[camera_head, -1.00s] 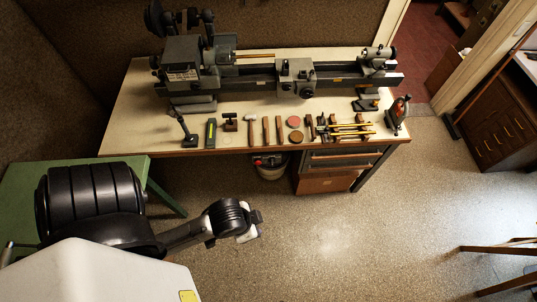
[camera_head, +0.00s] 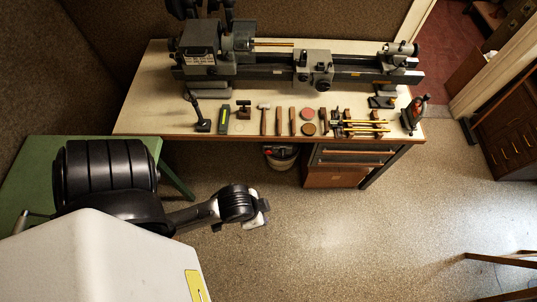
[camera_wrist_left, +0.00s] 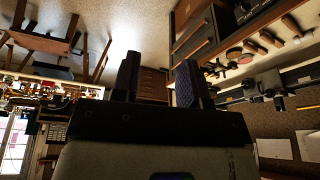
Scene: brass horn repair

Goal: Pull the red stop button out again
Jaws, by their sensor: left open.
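A small red spot (camera_head: 268,152), which looks like the stop button, shows on a dark box under the front edge of the lathe bench in the head view. It is too small to tell whether it is pressed in. My left gripper (camera_head: 263,206) is over the floor in front of the bench, below and slightly left of the red spot in the picture, apart from it. In the left wrist view my left gripper (camera_wrist_left: 158,78) has its two dark fingers spread with nothing between them. The button cannot be made out there. My right gripper is in neither view.
The bench (camera_head: 150,115) carries a lathe (camera_head: 290,70) and a row of hand tools. A pale bucket (camera_head: 281,164) stands beneath it beside a drawer unit (camera_head: 340,174). A green table (camera_head: 30,175) is at left. The floor (camera_head: 330,240) at centre right is open.

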